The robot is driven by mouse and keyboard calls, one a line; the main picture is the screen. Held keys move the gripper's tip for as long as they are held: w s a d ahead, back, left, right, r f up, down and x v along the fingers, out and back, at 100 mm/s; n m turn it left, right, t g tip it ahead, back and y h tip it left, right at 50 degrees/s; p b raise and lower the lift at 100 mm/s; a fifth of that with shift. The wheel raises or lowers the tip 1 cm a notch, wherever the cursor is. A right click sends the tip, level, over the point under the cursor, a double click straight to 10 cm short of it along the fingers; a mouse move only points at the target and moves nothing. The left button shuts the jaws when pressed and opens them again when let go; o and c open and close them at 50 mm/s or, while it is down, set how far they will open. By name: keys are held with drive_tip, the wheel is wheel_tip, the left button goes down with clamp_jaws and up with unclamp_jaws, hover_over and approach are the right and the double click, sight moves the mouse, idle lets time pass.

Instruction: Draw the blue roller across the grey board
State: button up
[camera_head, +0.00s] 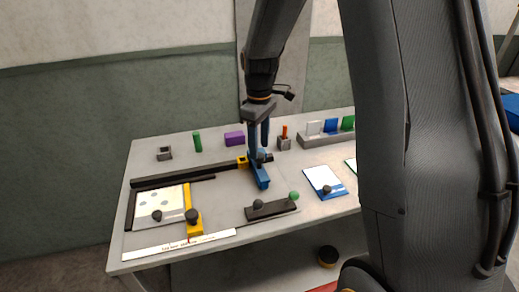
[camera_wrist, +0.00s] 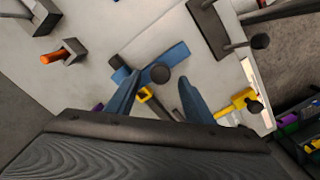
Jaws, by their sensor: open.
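The blue roller (camera_head: 262,178), a blue bar with a dark round knob, lies on the table near its middle. In the wrist view my gripper (camera_wrist: 159,80) straddles the knob's line; contact cannot be told. A pale grey board (camera_head: 148,196) with darker oval spots lies at the table's left, apart from the roller. A yellow bar (camera_head: 187,200) with a dark knob crosses its right side.
Dark rails (camera_head: 172,180) edge the board. A purple block (camera_head: 234,138), a green cylinder (camera_head: 197,142) and a rack of coloured plates (camera_head: 327,137) stand behind. A blue-edged white card (camera_head: 321,177) lies right.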

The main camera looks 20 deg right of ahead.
drive_tip(key=shift+f, duration=1.4)
drive_tip(key=shift+c, duration=0.5)
clamp_jaws()
